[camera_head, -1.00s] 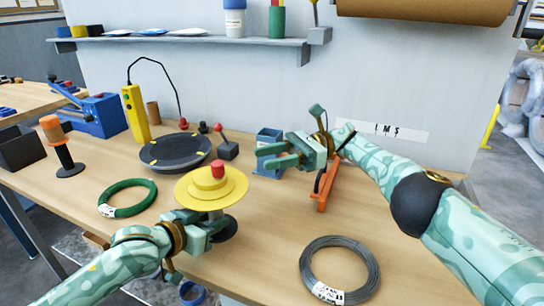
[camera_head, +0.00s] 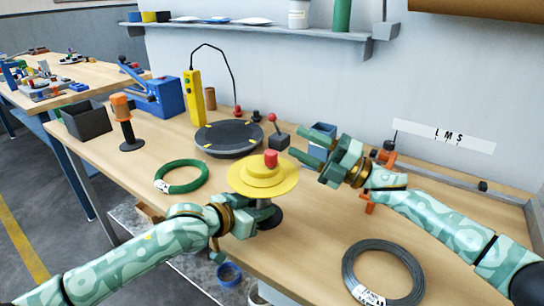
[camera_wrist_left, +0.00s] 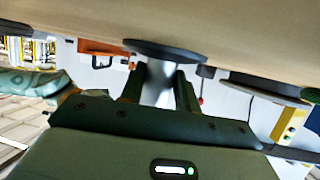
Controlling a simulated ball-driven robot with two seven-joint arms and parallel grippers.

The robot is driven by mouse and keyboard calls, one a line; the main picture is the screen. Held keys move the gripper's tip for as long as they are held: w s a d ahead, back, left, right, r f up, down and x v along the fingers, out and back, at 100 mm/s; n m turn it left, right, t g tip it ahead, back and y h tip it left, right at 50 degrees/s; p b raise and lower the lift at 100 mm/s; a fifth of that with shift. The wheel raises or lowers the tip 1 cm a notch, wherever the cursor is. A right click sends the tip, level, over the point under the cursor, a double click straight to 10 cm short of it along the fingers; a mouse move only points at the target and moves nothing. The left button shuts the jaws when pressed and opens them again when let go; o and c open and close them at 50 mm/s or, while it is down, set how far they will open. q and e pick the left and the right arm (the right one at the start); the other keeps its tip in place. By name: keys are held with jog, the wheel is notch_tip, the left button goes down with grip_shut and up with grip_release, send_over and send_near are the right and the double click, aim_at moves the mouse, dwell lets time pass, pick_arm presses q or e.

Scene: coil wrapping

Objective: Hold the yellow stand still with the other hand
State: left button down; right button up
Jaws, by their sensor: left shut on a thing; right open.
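The yellow stand (camera_head: 283,183) has a stepped yellow disc with a red knob (camera_head: 270,158) on top and a dark round base. It stands upright on the bench. My left gripper (camera_head: 262,213) is shut on its post, below the disc. In the left wrist view the stand's grey post (camera_wrist_left: 159,82) sits between my two dark fingers, with its dark base (camera_wrist_left: 165,48) beyond them. My right gripper (camera_head: 318,155) is open and empty, up and to the right of the stand, apart from it. It partly hides a blue bin (camera_head: 318,130).
A green coil (camera_head: 181,176) lies left of the stand, and a grey wire coil (camera_head: 383,272) lies at front right. A dark turntable (camera_head: 229,138), a yellow pendant (camera_head: 194,97) and an orange-topped post (camera_head: 123,121) stand behind. Bare bench lies between the stand and grey coil.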

aim_at(276, 160)
jog(key=s+d+f+m+t+h, duration=0.1)
jog(key=s+m+t+h, duration=0.55)
jog(key=m, duration=1.75)
jog(key=w+a, duration=0.1)
jog(key=a, duration=0.1)
jog(key=w+a+g, duration=0.1)
jog(key=a, duration=0.2)
jog(key=w+a+g, duration=0.1)
jog(key=w+a, duration=0.1)
jog(key=a, duration=0.1)
jog(key=shift+a+h, duration=0.15)
jog(key=shift+h, duration=0.1)
jog(key=c, duration=0.9)
